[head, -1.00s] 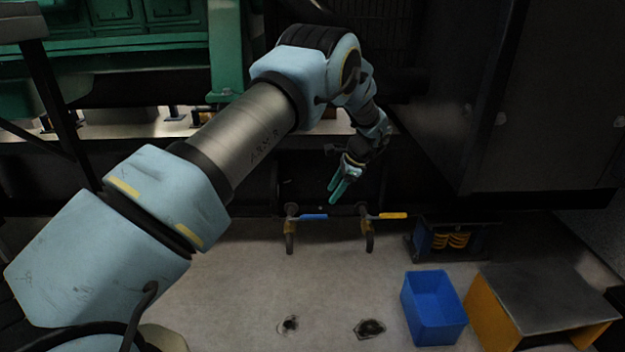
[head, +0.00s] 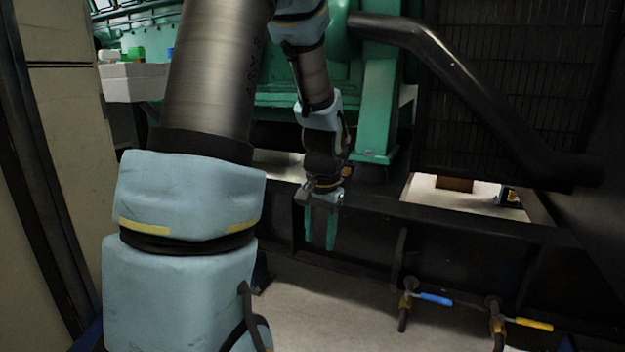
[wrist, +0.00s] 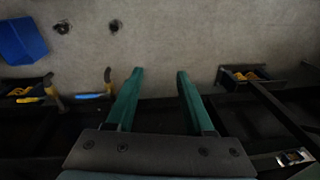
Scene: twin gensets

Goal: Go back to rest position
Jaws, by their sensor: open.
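My gripper (head: 320,228) hangs fingers down in the head view, in front of the black base frame and left of the two valves. Its two green fingers are apart with nothing between them. In the wrist view my gripper (wrist: 160,75) also shows open and empty, over the grey floor. My arm bends at the top of the head view, where part of it leaves the frame.
A blue-handled valve (head: 436,298) and a yellow-handled valve (head: 533,323) stand at lower right. A black pipe (head: 470,85) slopes across the upper right. The green genset (head: 380,100) is behind my arm. A blue bin (wrist: 20,42) lies at upper left in the wrist view.

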